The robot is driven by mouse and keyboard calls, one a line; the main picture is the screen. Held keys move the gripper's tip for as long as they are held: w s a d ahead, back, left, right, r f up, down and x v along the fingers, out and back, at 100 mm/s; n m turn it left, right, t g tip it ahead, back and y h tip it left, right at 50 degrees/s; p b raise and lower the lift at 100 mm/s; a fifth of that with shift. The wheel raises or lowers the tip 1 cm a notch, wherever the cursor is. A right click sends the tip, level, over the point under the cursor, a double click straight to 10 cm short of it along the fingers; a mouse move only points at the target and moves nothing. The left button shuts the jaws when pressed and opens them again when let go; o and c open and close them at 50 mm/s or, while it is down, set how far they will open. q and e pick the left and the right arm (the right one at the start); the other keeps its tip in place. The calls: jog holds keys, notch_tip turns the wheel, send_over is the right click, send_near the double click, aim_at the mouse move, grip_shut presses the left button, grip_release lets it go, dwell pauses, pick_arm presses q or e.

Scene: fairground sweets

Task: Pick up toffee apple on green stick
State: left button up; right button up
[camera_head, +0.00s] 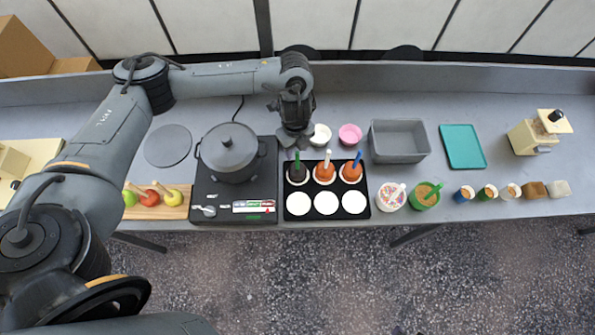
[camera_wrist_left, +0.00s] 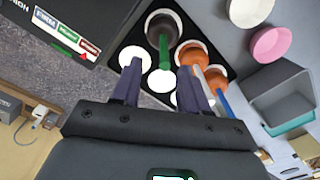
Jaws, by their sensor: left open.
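The toffee apple on a green stick (camera_head: 297,174) is dark, almost black. It sits at the back left of the black tray (camera_head: 327,217), its stick pointing up. In the left wrist view the dark apple (camera_wrist_left: 164,24) is at the top, its green stick reaching down between my fingers in the picture. My left gripper (camera_head: 296,147) is open above the back left of the tray, close to the stick; the wrist view shows both fingers (camera_wrist_left: 163,85) apart with nothing held. I cannot tell whether the stick is fully between them. My right gripper is not in view.
Two orange-brown toffee apples, with a pale stick (camera_head: 325,171) and a blue stick (camera_head: 351,172), stand beside it. White discs fill the front row. A hob with a pot (camera_head: 230,150) is left; white (camera_head: 321,135) and pink (camera_head: 350,134) bowls are behind; a grey bin (camera_head: 399,141) is right.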

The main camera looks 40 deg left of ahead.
aim_at(297, 157)
pick_arm(q)
jog(key=f, duration=0.1)
jog(key=f+b, duration=0.1)
jog(key=f, duration=0.2)
jog(key=shift+w+f, duration=0.25)
jog(key=shift+f, duration=1.15)
grip_shut()
